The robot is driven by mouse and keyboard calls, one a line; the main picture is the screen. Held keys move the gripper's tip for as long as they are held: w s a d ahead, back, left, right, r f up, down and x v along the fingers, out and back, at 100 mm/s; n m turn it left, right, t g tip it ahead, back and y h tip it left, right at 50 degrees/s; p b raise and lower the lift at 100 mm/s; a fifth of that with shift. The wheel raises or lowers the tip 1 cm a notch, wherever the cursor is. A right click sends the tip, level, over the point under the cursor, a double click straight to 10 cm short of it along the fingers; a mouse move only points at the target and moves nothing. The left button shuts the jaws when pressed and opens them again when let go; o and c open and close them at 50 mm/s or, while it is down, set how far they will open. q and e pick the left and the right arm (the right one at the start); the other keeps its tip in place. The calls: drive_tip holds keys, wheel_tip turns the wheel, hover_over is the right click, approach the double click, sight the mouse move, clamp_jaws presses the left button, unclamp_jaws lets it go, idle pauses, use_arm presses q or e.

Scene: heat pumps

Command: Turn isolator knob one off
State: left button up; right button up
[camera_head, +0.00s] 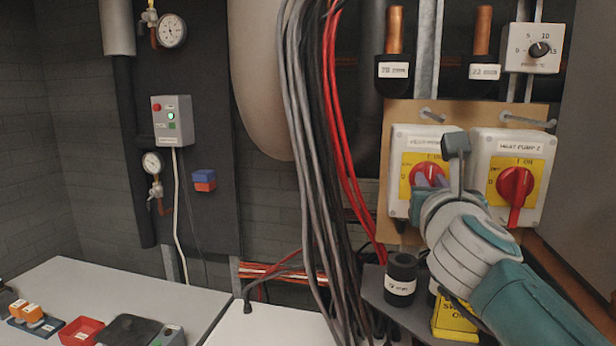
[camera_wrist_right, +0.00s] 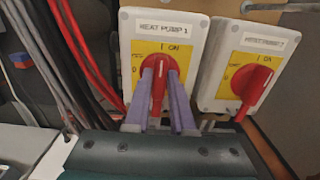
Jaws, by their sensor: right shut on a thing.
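Isolator knob one is the red rotary knob (camera_head: 427,170) on the white box (camera_head: 399,146) labelled heat pump 1; it also shows in the right wrist view (camera_wrist_right: 159,88). Its yellow plate carries "I ON" at the top. The knob's handle looks about upright in the right wrist view, its lower end between my fingers. My right gripper (camera_head: 430,181) is shut on this knob, with a purple finger on each side, also in the right wrist view (camera_wrist_right: 162,84). In the head view, my wrist hides part of the box and knob. My left gripper is not in view.
The heat pump 2 box, with a similar red knob (camera_head: 515,187), stands close on the right. Grey, black and red cables (camera_head: 320,130) hang on the left. A black capped pipe (camera_head: 401,275) and a yellow sign (camera_head: 453,318) are below.

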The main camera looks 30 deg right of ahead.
clamp_jaws()
drive_tip(key=n+p, duration=0.2)
drive_tip(key=n, duration=0.1)
drive_tip(key=shift+w+n, duration=0.1)
drive_tip(key=shift+n, duration=0.2)
drive_tip(key=n+p, duration=0.1)
drive_tip(key=n, duration=0.3)
drive_tip(key=n+p, duration=0.2)
drive_tip(key=n, duration=0.3)
drive_tip(key=n+p, duration=0.1)
drive_tip(key=n, duration=0.4)
drive_tip(key=shift+w+a+f, duration=0.1)
drive_tip(key=shift+a+f, duration=0.15)
drive_tip(key=shift+f, duration=0.1)
drive_tip(key=shift+n, duration=0.3)
